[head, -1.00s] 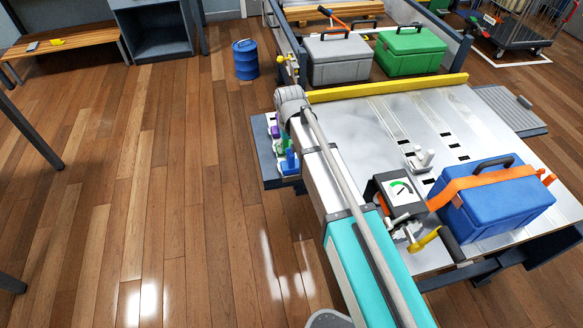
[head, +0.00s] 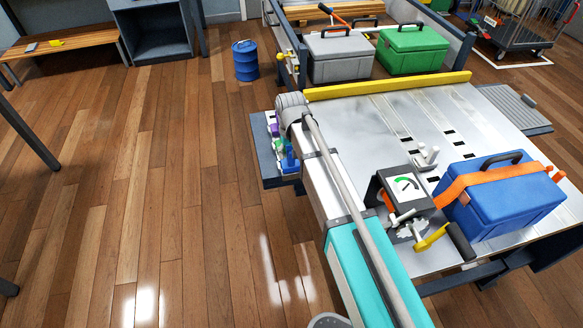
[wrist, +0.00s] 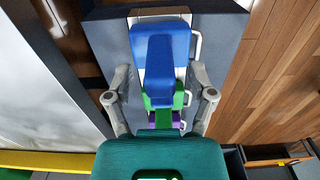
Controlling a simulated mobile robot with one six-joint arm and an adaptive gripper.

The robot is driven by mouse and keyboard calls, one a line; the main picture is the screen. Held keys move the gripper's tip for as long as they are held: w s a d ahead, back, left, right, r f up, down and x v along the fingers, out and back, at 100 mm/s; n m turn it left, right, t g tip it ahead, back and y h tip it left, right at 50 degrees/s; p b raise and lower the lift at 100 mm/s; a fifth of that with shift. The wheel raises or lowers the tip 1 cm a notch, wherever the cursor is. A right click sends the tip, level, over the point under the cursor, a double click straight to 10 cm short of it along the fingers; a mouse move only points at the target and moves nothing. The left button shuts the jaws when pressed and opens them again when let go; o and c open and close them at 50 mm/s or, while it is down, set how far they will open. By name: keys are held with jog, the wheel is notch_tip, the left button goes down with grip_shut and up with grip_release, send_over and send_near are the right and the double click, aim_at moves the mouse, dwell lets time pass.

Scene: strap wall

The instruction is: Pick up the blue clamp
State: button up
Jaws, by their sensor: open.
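The blue clamp (wrist: 168,65) lies in the upper middle of the wrist view, between the two grey fingers of my gripper (wrist: 160,72). The fingers are spread, with a gap on each side of the clamp. It also shows in the head view (head: 289,163), on the small shelf beside the metal table, partly covered by my arm. My gripper itself is hidden behind my arm in the head view. How far the fingertips stand above the clamp is hard to tell.
A green clamp (wrist: 163,98) and a purple clamp (wrist: 160,118) stand in line with the blue one on the grey shelf (wrist: 222,35). The metal table (head: 375,120) holds a strapped blue case (head: 500,213) and a gauge box (head: 404,187). Wooden floor lies free on the left.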

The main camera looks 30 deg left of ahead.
jog(key=shift+f+b, duration=0.35)
jog(key=shift+f, duration=0.25)
grip_shut()
dwell(0.4)
